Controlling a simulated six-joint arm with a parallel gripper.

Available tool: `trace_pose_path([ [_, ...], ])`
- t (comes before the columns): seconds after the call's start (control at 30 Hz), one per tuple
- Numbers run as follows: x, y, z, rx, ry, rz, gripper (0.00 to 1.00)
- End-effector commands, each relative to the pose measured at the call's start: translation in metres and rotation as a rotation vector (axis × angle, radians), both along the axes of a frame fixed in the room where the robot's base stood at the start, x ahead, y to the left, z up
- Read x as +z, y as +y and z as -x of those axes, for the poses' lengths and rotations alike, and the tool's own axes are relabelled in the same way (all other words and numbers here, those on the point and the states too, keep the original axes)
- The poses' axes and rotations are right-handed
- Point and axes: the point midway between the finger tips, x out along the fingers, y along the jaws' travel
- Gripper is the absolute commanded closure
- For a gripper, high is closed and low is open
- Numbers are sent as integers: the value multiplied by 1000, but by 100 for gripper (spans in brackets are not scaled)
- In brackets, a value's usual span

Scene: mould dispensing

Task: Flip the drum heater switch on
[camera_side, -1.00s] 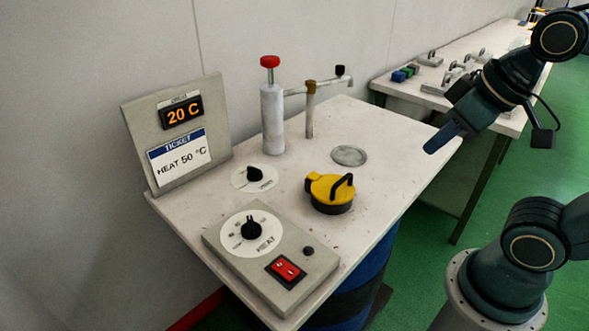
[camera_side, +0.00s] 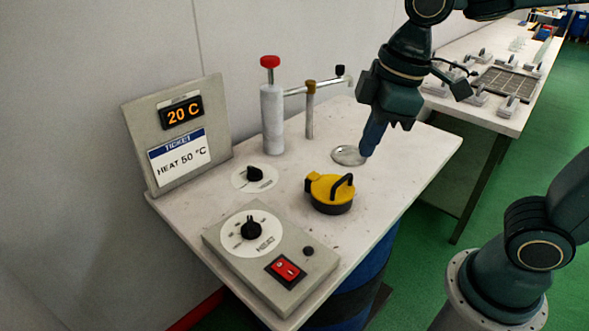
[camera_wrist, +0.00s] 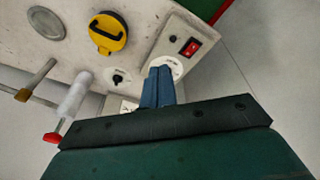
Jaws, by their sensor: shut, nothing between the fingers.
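The red rocker switch (camera_side: 285,270) sits at the front right of the grey heater box (camera_side: 318,271), below the round HEAT dial (camera_side: 251,231). The switch also shows in the wrist view (camera_wrist: 190,47), beyond the fingertips and to their right. My gripper (camera_side: 369,151) is shut and empty, pointing down over the back right of the bench, near the round metal disc and apart from the switch. In the wrist view its blue fingers (camera_wrist: 158,72) are together and partly cover the HEAT dial. A display (camera_side: 181,112) reads 20 C, above a ticket (camera_side: 180,157) reading HEAT 50 °C.
A yellow cap with a black handle (camera_side: 330,189) stands between my gripper and the heater box. A red-topped cylinder (camera_side: 272,118) and a tap pipe (camera_side: 310,108) stand at the back. A smaller dial (camera_side: 255,176) lies left of the cap. The bench's right side is clear.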

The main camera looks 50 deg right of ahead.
Motion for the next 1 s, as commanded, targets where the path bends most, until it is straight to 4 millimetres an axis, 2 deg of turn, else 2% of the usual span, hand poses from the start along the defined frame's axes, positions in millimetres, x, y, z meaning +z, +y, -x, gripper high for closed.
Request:
trace_pose_path([
  [0.5,-31,71,-41,467,151,75,100],
  [0.8,-57,112,-54,721,229,104,100],
  [1.0,-69,129,-57,819,258,113,100],
])
